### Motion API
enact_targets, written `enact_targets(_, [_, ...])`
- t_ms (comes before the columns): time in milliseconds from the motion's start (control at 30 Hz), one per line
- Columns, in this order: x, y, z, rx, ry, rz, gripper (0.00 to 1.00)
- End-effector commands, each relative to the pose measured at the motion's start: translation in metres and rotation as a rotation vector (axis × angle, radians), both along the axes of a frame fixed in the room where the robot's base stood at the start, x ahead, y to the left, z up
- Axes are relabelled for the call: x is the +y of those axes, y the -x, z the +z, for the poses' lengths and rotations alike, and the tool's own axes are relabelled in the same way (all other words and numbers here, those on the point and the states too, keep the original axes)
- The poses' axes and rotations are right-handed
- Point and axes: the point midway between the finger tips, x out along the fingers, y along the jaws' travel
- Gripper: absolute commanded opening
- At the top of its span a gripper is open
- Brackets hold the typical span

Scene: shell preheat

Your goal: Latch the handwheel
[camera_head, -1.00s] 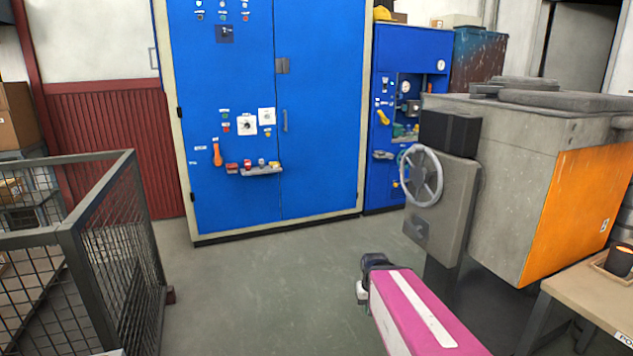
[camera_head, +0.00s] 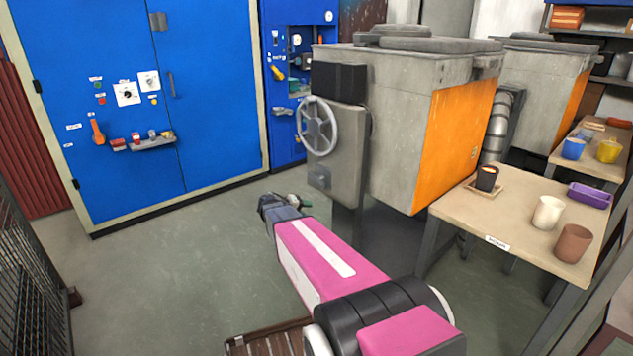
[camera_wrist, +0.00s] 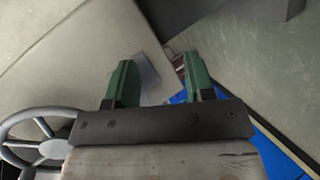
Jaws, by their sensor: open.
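The handwheel (camera_head: 317,126) is a grey spoked wheel on the front of a grey box on the large grey and orange machine. It also shows at the left edge of the wrist view (camera_wrist: 36,135), beside my gripper. My gripper (camera_wrist: 158,80) has two green fingers spread apart with nothing between them. In the head view my gripper (camera_head: 300,200) is at the end of my pink arm, low and left of the machine, below the handwheel and apart from it. No latch can be made out.
A blue cabinet (camera_head: 215,100) with switches stands at the left. A table (camera_head: 460,207) with several cups is at the right, in front of a second grey machine (camera_head: 540,100). A mesh cage (camera_head: 25,270) is at the far left. The floor before the cabinet is clear.

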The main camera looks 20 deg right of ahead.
Motion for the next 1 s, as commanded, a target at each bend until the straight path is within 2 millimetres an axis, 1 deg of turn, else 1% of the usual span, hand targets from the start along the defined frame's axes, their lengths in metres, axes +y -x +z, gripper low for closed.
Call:
enact_targets(33, [-0.003,-0.025,0.005,-0.029,0.073,0.015,0.49])
enact_targets(100, [-0.006,-0.047,0.016,-0.072,0.169,0.038,0.49])
enact_targets(200, [-0.006,-0.072,0.03,-0.122,0.282,0.071,0.49])
enact_targets(300, [-0.005,-0.088,0.04,-0.158,0.356,0.096,0.49])
enact_targets(467, [-0.005,-0.097,0.047,-0.181,0.403,0.113,0.49])
enact_targets(567, [-0.012,-0.099,0.047,-0.182,0.405,0.115,0.49])
enact_targets(667, [-0.025,-0.104,0.047,-0.181,0.405,0.113,0.49])
enact_targets(1000, [-0.081,-0.124,0.047,-0.18,0.403,0.113,0.49])
